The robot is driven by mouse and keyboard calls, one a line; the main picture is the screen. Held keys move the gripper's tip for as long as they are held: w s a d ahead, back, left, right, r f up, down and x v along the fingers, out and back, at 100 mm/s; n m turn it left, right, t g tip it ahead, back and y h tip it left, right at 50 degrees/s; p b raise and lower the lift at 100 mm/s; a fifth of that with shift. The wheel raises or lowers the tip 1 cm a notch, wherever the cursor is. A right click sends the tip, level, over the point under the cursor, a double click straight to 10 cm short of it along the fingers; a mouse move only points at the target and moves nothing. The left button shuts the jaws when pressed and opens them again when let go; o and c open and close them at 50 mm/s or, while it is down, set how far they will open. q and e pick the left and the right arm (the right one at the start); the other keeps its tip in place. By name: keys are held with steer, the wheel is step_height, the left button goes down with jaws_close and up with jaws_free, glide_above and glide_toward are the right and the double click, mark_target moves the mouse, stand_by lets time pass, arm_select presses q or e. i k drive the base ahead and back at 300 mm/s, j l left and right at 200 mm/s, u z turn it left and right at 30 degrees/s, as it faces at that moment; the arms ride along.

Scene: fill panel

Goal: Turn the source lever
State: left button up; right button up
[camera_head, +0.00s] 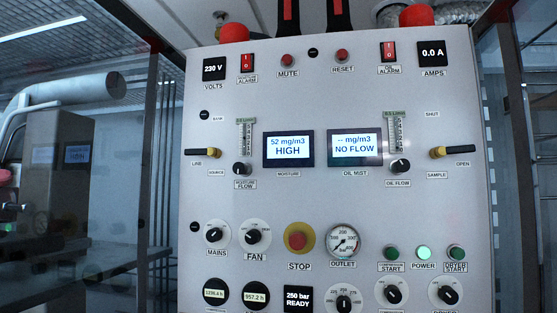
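The source lever (200,152) is on the left side of the grey control panel (320,205). It has a black handle and a yellow hub at its right end. The handle lies about level and points left, just above the LINE label (196,163). The SOURCE label (216,172) is below the hub, and the BANK label (218,119) is above.
A similar sample lever (450,152) points right beside OPEN. The moisture flow knob (242,169) and moisture display (288,149) are right of the source lever. The mains knob (214,234) is below. Red domes (234,33) (417,15) top the panel.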

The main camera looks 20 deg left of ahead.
mark_target(210, 151)
steer(key=u, duration=1.3)
steer(key=k+j+z, duration=0.2)
steer(key=z, duration=0.25)
